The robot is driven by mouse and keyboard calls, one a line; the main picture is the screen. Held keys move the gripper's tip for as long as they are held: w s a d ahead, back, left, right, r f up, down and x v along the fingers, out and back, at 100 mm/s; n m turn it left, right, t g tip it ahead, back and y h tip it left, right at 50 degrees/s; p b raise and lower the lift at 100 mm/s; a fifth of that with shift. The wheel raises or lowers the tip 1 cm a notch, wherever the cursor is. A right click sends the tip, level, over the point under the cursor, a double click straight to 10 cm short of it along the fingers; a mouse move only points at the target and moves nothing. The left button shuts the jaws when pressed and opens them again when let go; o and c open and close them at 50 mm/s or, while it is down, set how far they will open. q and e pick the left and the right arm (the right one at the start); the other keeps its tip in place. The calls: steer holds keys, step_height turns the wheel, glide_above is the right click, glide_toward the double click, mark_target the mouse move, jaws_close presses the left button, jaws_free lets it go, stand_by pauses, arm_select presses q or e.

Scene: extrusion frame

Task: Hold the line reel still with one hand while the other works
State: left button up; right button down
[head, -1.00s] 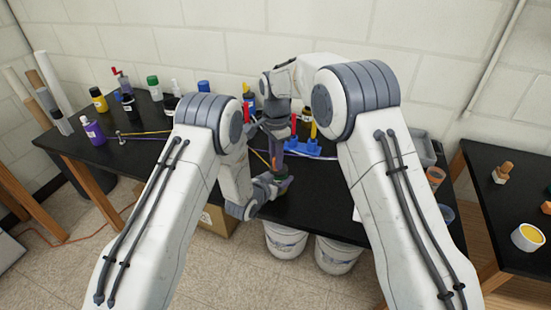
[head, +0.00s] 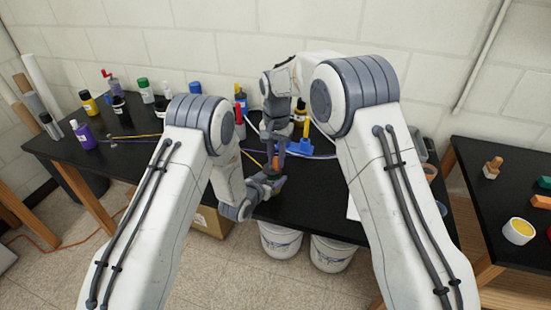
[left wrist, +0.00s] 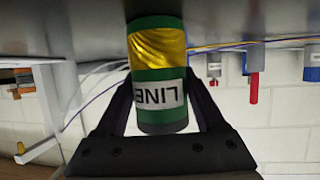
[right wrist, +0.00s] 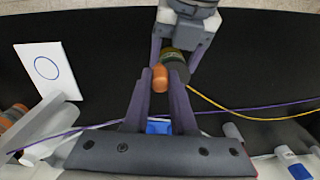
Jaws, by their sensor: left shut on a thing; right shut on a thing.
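The line reel (left wrist: 158,75) is a green cylinder with yellow line wound on it and a white label reading LINE, upside down in the left wrist view. My left gripper (left wrist: 160,115) is shut on it, one finger on each side. The reel (right wrist: 177,66) also shows dark in the right wrist view, just beyond my right gripper (right wrist: 160,85). That gripper is shut on a rounded orange piece (right wrist: 159,79). The orange piece overlaps the reel in view; I cannot tell whether they touch. In the head view both grippers meet above the table's front edge, with the reel mostly hidden.
Yellow line (right wrist: 230,114) runs from near the reel, and a purple line (right wrist: 100,124) crosses the black table (head: 310,205). Several bottles, including a purple one (head: 83,135), stand at the left and back. A blue stand (head: 300,148) is behind the grippers. White buckets (head: 280,241) stand below.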

mark_target(276, 157)
stand_by(0.4)
steer(key=c, duration=0.7)
jaws_free()
step_height(276, 157, up, 12)
steer(key=shift+r, duration=0.1)
